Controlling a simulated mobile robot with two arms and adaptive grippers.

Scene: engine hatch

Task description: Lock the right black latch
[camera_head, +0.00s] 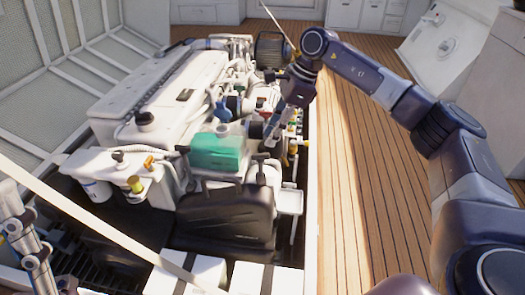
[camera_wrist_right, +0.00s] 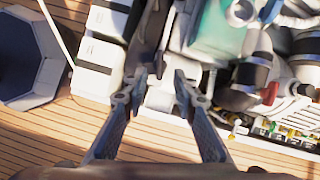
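I cannot pick out the right black latch for certain in either view. A black case (camera_head: 222,215) stands at the near end of the white engine (camera_head: 165,85), and its dark side shows in the right wrist view (camera_wrist_right: 150,35). My right gripper (camera_head: 271,137) is above the engine's right side, beside the teal box (camera_head: 216,152). In the right wrist view its two fingers (camera_wrist_right: 160,84) are apart, with nothing visible held between them. Part of my left gripper (camera_head: 35,262) shows at the lower left edge, and its finger state is unclear.
White boxes with black straps (camera_head: 205,270) sit in front of the black case. Hoses and small fittings crowd the engine's right side. A pale diagonal bar (camera_head: 85,217) crosses the lower left. The wooden deck (camera_head: 355,200) to the right is clear.

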